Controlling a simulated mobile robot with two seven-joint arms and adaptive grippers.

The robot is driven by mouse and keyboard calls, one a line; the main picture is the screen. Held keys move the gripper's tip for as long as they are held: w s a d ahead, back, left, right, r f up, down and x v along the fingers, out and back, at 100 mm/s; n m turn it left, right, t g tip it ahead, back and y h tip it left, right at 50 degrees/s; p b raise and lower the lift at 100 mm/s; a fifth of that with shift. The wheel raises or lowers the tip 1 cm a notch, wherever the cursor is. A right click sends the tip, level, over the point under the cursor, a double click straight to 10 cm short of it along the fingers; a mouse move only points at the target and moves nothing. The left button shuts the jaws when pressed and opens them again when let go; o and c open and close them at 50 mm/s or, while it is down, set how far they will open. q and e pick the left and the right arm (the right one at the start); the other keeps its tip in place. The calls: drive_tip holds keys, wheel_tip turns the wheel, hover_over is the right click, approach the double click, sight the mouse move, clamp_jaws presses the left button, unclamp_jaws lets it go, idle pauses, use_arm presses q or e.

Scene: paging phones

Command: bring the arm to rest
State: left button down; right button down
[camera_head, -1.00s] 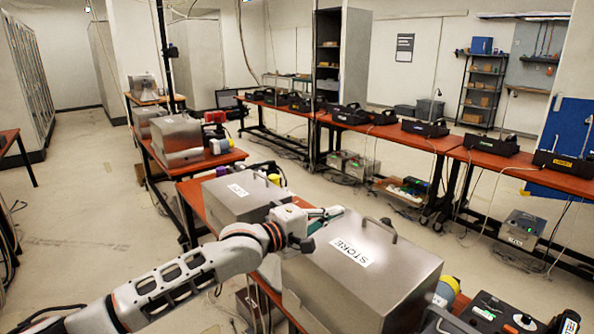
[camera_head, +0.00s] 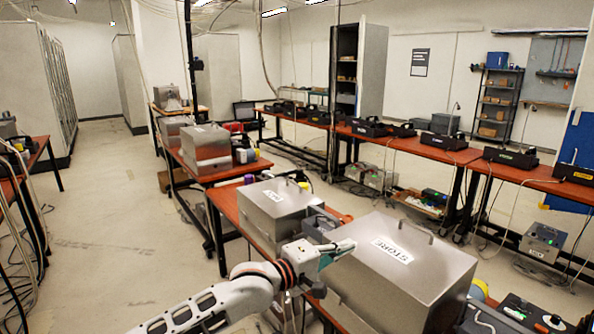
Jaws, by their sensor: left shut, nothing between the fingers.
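My left arm comes in from the bottom, and its gripper (camera_head: 339,250) is shut and empty. It is by the left edge of the big steel box labelled STORE (camera_head: 445,268), overlapping that edge in the picture. I cannot tell whether it touches the box. My right gripper is out of view.
A second labelled steel box (camera_head: 262,222) stands behind the gripper on the red-topped table (camera_head: 232,210). Another steel box (camera_head: 206,158) stands farther back. A long bench (camera_head: 425,150) with several black devices runs along the right. The floor (camera_head: 110,225) at left is clear.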

use_arm(q)
drive_tip(key=s+a+f+m+t+y, duration=0.1)
drive_tip(key=s+a+f+y, duration=0.1)
drive_tip(key=s+a+f, duration=0.45)
drive_tip(key=s+a+f+m+y, duration=0.2)
drive_tip(key=s+a+f, duration=0.1)
drive_tip(key=f, duration=0.7)
drive_tip(key=s+a+f+m+t+y, duration=0.1)
drive_tip(key=s+a+f, duration=0.4)
drive_tip(key=f, duration=0.3)
drive_tip(key=s+a+f+m+g+y, duration=0.1)
drive_tip(key=s+a+f+m+y, duration=0.2)
drive_tip(key=s+a+f, duration=0.4)
drive_tip(key=s+a+f+m+g+y, duration=0.1)
drive_tip(key=s+a+f+m+y, duration=0.2)
drive_tip(key=s+a+f, duration=0.5)
drive_tip(key=s+a, duration=0.4)
drive_tip(key=s, duration=0.1)
drive_tip(key=shift+y, duration=0.4)
